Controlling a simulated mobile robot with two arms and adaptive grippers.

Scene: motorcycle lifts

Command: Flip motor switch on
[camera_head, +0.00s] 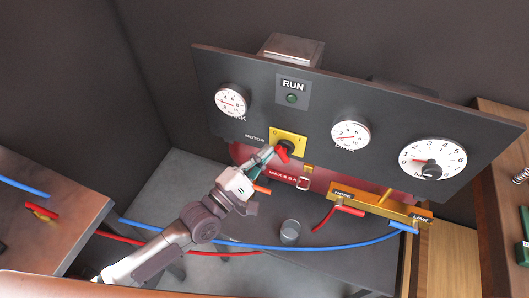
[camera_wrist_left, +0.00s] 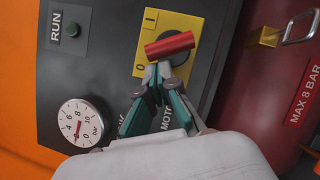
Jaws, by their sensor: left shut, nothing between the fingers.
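The motor switch has a red handle (camera_head: 283,154) on a yellow plate (camera_head: 291,137) marked 0 and I, beside the word MOTOR on the dark panel. In the left wrist view the red bar handle (camera_wrist_left: 169,45) lies across a dark round knob on the yellow plate (camera_wrist_left: 173,20). I cannot tell surely which mark it points to. My left gripper (camera_head: 269,153) is shut and empty, its tips right at the handle. In the left wrist view the tips (camera_wrist_left: 157,73) are just below the handle; contact is unclear. My right gripper is not in view.
The panel (camera_head: 220,70) carries a dark green RUN lamp (camera_head: 291,98) and several gauges. A red tank (camera_head: 245,160) sits below it. A blue hose (camera_head: 330,247) and a grey cup (camera_head: 290,231) are below.

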